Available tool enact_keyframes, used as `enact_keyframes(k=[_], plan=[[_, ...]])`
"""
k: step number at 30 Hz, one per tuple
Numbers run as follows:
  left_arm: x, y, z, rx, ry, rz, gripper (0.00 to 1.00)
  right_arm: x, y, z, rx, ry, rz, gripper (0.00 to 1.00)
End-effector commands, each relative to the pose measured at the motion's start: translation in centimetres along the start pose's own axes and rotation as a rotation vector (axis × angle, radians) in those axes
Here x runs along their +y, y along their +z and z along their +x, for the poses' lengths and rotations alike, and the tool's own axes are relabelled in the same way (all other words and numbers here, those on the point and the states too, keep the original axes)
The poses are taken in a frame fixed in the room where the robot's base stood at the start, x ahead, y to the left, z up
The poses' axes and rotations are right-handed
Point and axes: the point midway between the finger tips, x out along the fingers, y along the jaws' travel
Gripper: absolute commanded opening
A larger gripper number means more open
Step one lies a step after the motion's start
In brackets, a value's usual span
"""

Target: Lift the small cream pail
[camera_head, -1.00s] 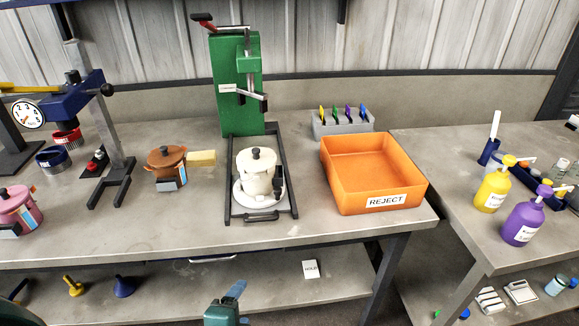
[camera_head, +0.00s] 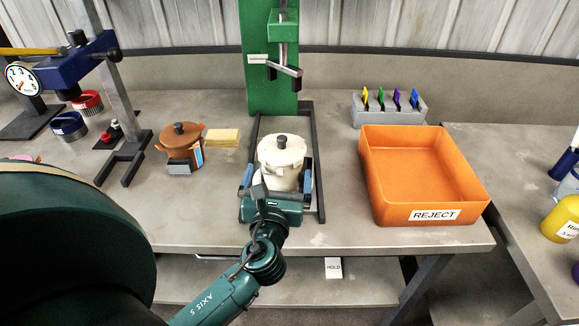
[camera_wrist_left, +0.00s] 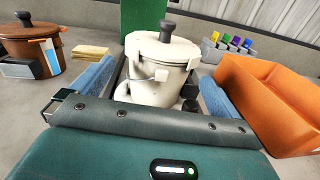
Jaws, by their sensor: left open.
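The small cream pail (camera_head: 281,155) stands upright, lidded and with a grey knob, inside the dark frame (camera_head: 322,205) at the foot of the green stand (camera_head: 268,75). My left gripper (camera_head: 278,180) is open, one blue finger on each side of the pail. In the left wrist view the pail (camera_wrist_left: 158,82) stands between the spread fingers (camera_wrist_left: 152,95), with gaps visible on both sides. A black part shows at the pail's lower right there. The palm and wrist hide the pail's lower front in the head view. My right gripper is not in view.
A brown pot (camera_head: 181,150) and a yellow block (camera_head: 223,137) stand to the left. An orange REJECT bin (camera_head: 418,212) stands close on the right. A grey rack (camera_head: 390,112) with coloured tags is behind it. The stand's lever (camera_head: 285,70) hangs above and behind the pail.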

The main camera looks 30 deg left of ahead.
Motion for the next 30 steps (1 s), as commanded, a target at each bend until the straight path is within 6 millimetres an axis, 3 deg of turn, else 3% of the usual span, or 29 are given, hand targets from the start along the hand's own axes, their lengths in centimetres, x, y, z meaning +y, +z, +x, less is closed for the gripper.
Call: enact_keyframes(k=[7, 16, 24, 30], plan=[[0.0, -0.1, 2.0, 0.000, 0.001, -0.001, 1.00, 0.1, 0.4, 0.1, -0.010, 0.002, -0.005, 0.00], [-0.1, -0.4, 6.0, 0.000, 0.000, -0.002, 1.00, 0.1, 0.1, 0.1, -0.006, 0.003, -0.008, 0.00], [-0.1, -0.5, 6.2, 0.002, -0.001, -0.002, 1.00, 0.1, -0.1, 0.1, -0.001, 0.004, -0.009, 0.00], [-0.1, -0.5, 6.2, 0.002, -0.001, -0.002, 0.84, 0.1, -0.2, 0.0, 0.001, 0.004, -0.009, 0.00]])
